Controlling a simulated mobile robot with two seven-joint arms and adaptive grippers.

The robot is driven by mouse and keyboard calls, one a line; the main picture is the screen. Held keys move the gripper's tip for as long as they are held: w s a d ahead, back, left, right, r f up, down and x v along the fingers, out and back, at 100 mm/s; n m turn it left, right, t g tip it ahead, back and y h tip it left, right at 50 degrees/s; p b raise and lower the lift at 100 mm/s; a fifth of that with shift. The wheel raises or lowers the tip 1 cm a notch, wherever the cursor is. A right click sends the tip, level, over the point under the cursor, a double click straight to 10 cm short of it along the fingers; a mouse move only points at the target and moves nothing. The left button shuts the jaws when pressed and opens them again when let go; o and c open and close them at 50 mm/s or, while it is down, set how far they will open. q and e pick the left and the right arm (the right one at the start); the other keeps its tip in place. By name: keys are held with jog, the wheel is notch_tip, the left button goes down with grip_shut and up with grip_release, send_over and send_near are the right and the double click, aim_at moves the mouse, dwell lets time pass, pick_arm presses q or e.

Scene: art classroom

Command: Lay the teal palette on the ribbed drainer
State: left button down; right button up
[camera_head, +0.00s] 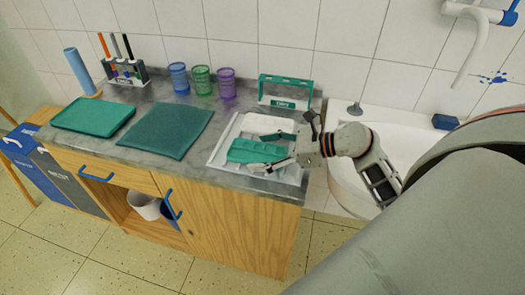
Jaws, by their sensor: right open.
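The teal palette (243,151) lies on the white ribbed drainer (218,152) at the right end of the grey counter. It looks flat, but whether all of it rests on the ribs is hard to tell. My right gripper (262,153) reaches in from the right and is open. One finger shows beyond the palette's right part and the other on its near side. The gripper hides part of the palette's right end; contact between fingers and palette cannot be made out. My left gripper is not in view.
A green tray (92,117) and a dark teal mat (168,131) lie to the left. Blue, green (201,80) and purple cups stand by the wall. A green-and-white rack (286,92) stands behind the drainer. A white sink (345,185) is at the right.

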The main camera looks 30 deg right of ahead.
jog(key=shift+r, duration=0.2)
jog(key=v, duration=1.1)
jog(key=shift+d+f+b, duration=0.1)
jog(key=shift+f+b, duration=0.05)
jog(key=shift+b, duration=0.15)
jog(key=shift+s+d+r, duration=0.25)
jog(key=shift+s+r, duration=0.05)
jog(key=shift+s, duration=0.1)
